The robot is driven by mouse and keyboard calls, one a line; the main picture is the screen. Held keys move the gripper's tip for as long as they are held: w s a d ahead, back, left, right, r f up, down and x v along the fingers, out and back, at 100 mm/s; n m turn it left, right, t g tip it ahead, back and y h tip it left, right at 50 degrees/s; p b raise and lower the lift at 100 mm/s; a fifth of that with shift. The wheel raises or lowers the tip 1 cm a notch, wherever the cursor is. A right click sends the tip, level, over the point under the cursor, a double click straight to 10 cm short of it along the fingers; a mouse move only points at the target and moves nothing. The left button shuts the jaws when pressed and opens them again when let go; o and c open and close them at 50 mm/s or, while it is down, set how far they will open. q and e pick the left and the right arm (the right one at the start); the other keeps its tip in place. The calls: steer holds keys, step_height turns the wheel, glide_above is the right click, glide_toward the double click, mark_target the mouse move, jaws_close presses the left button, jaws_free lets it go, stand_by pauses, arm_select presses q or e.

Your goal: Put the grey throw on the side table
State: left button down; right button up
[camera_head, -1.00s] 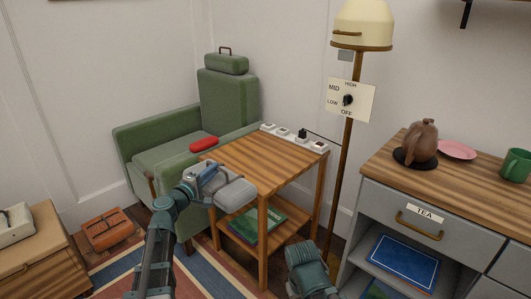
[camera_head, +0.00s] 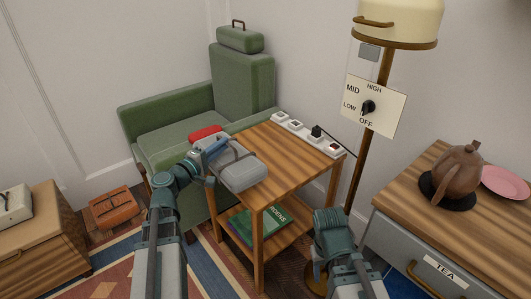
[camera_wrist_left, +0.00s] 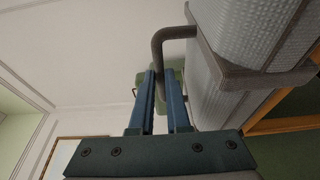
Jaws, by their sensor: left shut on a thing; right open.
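The grey throw (camera_head: 242,174) is a rolled bundle with a dark strap and handle. My left gripper (camera_head: 214,152) is shut on its handle at the table's left side. In the left wrist view the throw (camera_wrist_left: 240,45) fills the upper right, with the handle between the fingers (camera_wrist_left: 166,85). The wooden side table (camera_head: 290,165) stands in the middle. The throw overlaps the left part of its top; I cannot tell whether it touches. My right gripper (camera_head: 328,216) is open and empty, low in front of the table's right side.
A power strip (camera_head: 307,133) runs along the table's back edge. A green armchair (camera_head: 243,85) with a red bundle (camera_head: 205,132) stands behind left. A floor lamp (camera_head: 369,140) is close on the right. A green book (camera_head: 258,228) lies on the lower shelf. The tabletop's middle is clear.

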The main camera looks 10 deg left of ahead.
arm_select(q)
steer(key=w+d+f+b, duration=0.1)
steer(key=w+d, duration=0.1)
steer(key=w, duration=0.2)
steer(key=w+d+f+b, duration=0.2)
steer(key=w+d, duration=0.1)
steer(key=w, duration=0.2)
steer(key=w+d+f+b, duration=0.2)
steer(key=w+d, duration=0.1)
steer(key=w, duration=0.1)
steer(key=shift+w+f, duration=0.1)
steer(key=shift+w, duration=0.3)
steer(key=c, duration=1.3)
jaws_free()
steer(key=shift+c, duration=0.2)
steer(key=o, duration=0.4)
steer(key=shift+o, duration=0.2)
